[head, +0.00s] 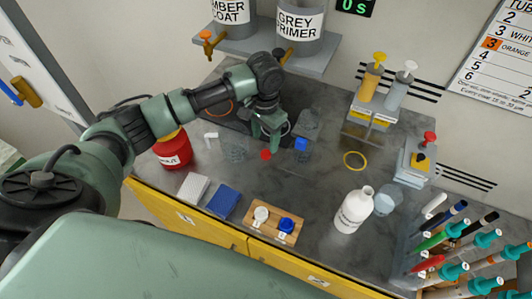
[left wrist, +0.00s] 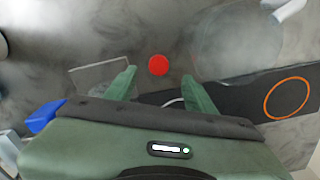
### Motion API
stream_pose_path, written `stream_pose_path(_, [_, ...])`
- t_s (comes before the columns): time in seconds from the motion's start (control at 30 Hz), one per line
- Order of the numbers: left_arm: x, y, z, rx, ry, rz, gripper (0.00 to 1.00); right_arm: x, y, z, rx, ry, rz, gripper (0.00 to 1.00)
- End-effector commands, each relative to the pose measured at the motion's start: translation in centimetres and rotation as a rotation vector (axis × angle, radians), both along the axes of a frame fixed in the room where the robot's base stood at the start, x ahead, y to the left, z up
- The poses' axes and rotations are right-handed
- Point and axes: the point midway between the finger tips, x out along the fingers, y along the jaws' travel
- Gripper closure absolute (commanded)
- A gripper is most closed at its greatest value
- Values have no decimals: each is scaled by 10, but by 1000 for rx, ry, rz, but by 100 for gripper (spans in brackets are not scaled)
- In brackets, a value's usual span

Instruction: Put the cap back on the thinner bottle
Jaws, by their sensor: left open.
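A white bottle (head: 353,212) stands upright at the front right of the grey bench; its neck looks uncapped, and its label is too small to read surely. A small round red cap (head: 265,154) lies on the bench; it also shows in the left wrist view (left wrist: 158,65). My left gripper (head: 268,142) points down just behind the red cap in the head view. In the left wrist view its open fingers (left wrist: 163,88) are apart with nothing between them, and the cap is just beyond their tips. My right gripper is not in view.
A clear beaker (head: 386,200) stands close beside the white bottle. A wooden tray (head: 273,228) and a rack of pens (head: 455,245) are at the front. A yellow ring (head: 355,161) lies mid-bench.

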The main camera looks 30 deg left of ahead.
Motion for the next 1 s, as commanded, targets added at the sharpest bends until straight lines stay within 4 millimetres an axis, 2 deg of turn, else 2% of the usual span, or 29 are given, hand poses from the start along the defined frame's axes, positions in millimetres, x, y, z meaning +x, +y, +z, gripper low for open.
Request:
stream_pose_path(0.37, [0,0,-8,1,0,0,46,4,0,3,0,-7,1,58])
stream_pose_path(0.7, [-2,-2,-53,1,-1,0,46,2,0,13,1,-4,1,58])
stream_pose_path(1.0, [-2,-1,-57,2,-2,-1,46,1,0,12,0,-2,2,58])
